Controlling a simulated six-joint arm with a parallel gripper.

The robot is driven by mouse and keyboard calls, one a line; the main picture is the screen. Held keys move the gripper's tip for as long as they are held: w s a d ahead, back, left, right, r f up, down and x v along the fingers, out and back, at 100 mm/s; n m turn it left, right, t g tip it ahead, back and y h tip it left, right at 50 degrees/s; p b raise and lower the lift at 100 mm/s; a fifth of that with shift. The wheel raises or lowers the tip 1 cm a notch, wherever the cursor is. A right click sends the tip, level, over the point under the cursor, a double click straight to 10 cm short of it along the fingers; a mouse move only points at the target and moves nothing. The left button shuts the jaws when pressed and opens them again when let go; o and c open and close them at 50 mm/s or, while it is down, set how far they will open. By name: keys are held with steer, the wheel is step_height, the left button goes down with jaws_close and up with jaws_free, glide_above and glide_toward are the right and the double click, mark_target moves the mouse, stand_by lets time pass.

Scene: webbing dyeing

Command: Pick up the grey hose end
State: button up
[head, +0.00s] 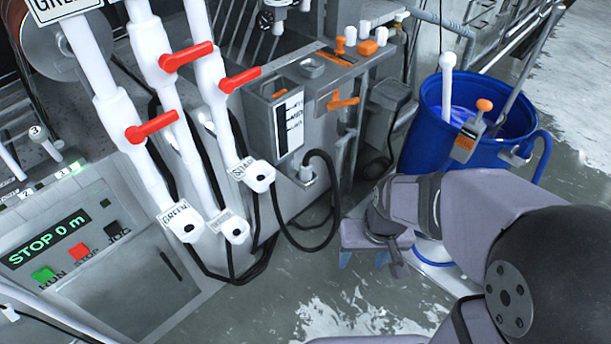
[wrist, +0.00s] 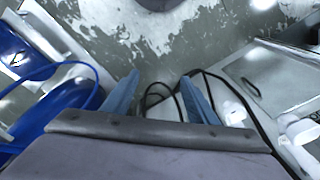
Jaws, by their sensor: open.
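A small grey fitting (head: 307,174) sits at the front of the grey tank unit, with a black hose (head: 333,205) looping from it down toward the floor. I cannot be sure this fitting is the grey hose end. My gripper (head: 363,260) points down, to the right of and below the fitting in the head view, apart from it. Its blue fingers are spread, with nothing between them. In the wrist view my gripper (wrist: 160,75) shows both blue fingers apart. Black hose loops (wrist: 158,88) show beyond and between them, lower down. No grey end is clear there.
A blue barrel (head: 420,135) with a blue hose (head: 545,155) stands at the right. White pipes with red levers (head: 185,56) and outlets stand left of the tank unit (head: 258,120). A control panel (head: 60,245) is lower left. Wet floor (head: 330,300) in front is clear.

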steer(key=w+a+f+t+y+b, duration=0.1)
steer(key=w+a+f+t+b, duration=0.4)
steer(key=w, duration=0.6)
steer(key=w+a+f+t+b, duration=0.2)
steer(key=w+a+f+b, duration=0.5)
steer(key=w, duration=0.5)
steer(key=m+t+h+b, duration=0.3)
steer(key=t+h+b, duration=0.2)
steer(key=b, duration=0.4)
glide_toward(304, 171)
steer(key=shift+s+f, duration=0.65)
steer(key=shift+f, duration=1.4)
steer(key=shift+w+d, duration=0.25)
steer(key=shift+w, duration=1.05)
steer(key=shift+w+d, duration=0.25)
steer(key=shift+w, duration=1.05)
steer(key=shift+w+d, duration=0.25)
steer(key=shift+w, duration=1.05)
steer(key=shift+w, duration=0.1)
steer(key=w, duration=0.1)
steer(key=w+d, duration=0.1)
steer(key=w, duration=0.1)
steer(key=shift+w+p, duration=0.15)
steer(key=shift+p, duration=0.15)
steer(key=shift+w+d+f, duration=0.15)
steer(key=shift+w+f, duration=0.05)
steer(key=shift+w, duration=0.5)
